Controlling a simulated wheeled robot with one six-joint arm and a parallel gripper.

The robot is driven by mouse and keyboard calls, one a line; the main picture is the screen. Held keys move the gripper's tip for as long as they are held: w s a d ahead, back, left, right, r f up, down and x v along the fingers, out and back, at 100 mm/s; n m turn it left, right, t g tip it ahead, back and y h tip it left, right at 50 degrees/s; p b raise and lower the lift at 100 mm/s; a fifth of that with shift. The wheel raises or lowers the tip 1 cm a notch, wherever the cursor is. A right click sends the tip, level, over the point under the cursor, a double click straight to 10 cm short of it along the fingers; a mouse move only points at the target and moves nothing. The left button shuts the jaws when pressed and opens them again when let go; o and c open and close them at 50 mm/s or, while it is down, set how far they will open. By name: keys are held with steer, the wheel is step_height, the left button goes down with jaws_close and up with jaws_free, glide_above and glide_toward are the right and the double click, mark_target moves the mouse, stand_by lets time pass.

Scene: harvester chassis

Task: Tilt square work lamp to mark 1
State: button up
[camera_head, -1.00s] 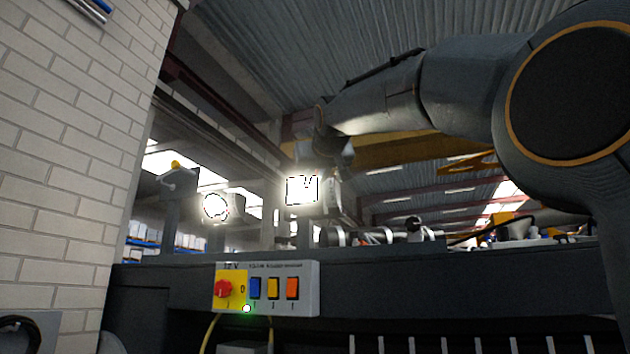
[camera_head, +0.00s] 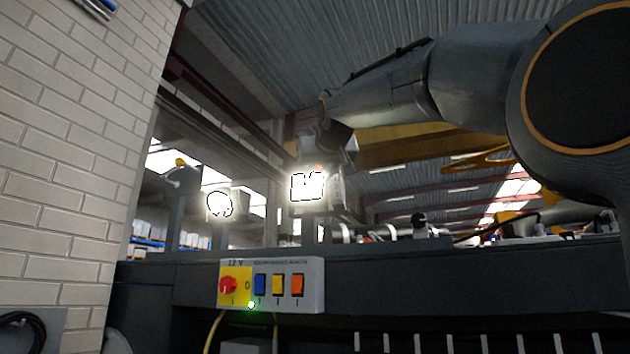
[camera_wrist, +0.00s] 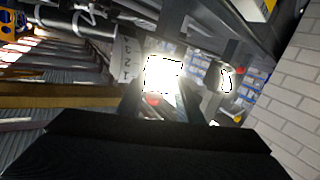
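The square work lamp (camera_head: 307,187) is lit and stands on the dark chassis, right of a lit round lamp (camera_head: 220,205). In the wrist view the square lamp (camera_wrist: 163,75) is a glaring white square. A pale curved scale with 1, 2 and 3 (camera_wrist: 125,62) sits beside it. My gripper (camera_head: 322,160) is just above and behind the lamp's top in the head view. In the wrist view my gripper (camera_wrist: 162,98) has its two fingers apart, with the lamp's top edge and a small red part between them. Glare hides whether they touch.
A switch panel (camera_head: 271,285) with a red rotary knob and blue, yellow and orange switches is on the chassis front. A dark lamp with a yellow top (camera_head: 181,180) stands at left. A brick wall (camera_head: 70,170) closes the left side.

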steer(key=s+d+r+b, duration=0.1)
steer(key=s+b, duration=0.1)
steer(key=s, duration=0.5)
steer(key=shift+s, duration=0.15)
steer(key=shift+r, duration=0.1)
